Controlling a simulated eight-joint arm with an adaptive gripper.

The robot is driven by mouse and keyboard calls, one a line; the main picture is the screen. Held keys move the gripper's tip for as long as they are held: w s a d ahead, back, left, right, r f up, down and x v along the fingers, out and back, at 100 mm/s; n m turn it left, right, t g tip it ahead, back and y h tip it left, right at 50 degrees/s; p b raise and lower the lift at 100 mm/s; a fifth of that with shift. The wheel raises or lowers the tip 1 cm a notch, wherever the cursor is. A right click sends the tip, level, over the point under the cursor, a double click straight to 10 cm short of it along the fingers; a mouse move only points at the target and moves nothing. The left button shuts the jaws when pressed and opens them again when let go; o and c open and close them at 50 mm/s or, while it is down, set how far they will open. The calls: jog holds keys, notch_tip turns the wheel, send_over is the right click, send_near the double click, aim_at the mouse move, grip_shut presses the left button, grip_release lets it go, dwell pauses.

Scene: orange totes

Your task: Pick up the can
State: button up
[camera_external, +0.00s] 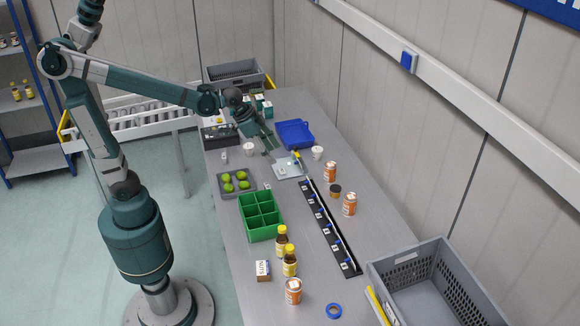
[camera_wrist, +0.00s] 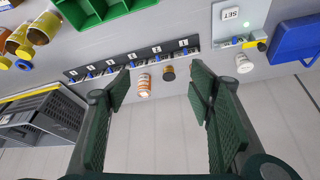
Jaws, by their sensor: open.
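Three orange containers with white labels stand upright on the table and could be the can: one (camera_external: 330,172) at the back right, one (camera_external: 350,204) nearer on the right, one (camera_external: 294,291) at the front. I cannot tell which is meant. My gripper (camera_external: 271,146) is open and empty above the far part of the table, left of the back-right one. In the wrist view, my gripper's fingers (camera_wrist: 161,68) are spread wide. One orange container (camera_wrist: 143,84) shows between them, farther off. Another is partly hidden by the right finger.
A black numbered strip (camera_external: 328,226) runs along the table. A small dark jar (camera_external: 335,191) stands between two orange containers. A green divided box (camera_external: 260,216), yellow-capped bottles (camera_external: 290,262), a blue tray (camera_external: 295,134) and a grey crate (camera_external: 436,284) are around. The wall borders the right side.

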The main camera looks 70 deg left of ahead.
jog(key=w+d+m+p, duration=0.1)
jog(key=w+d+p, duration=0.15)
jog(key=w, duration=0.75)
jog(key=m+g+h+p, duration=0.2)
jog(key=m+p, duration=0.2)
jog(key=p, duration=0.1)
send_over(350, 196)
jog(key=s+a, duration=0.2)
notch_tip(350, 196, down, 15)
jog(key=shift+w+d+r, duration=0.1)
jog(key=shift+r, duration=0.05)
jog(key=shift+w+d+f, duration=0.15)
jog(key=shift+w+f, duration=0.05)
jog(key=shift+f, duration=0.1)
jog(key=shift+f, duration=0.1)
jog(key=shift+x, duration=1.2)
jog(key=shift+d+f, duration=0.1)
jog(key=shift+x, duration=2.5)
jog(key=shift+s, duration=0.15)
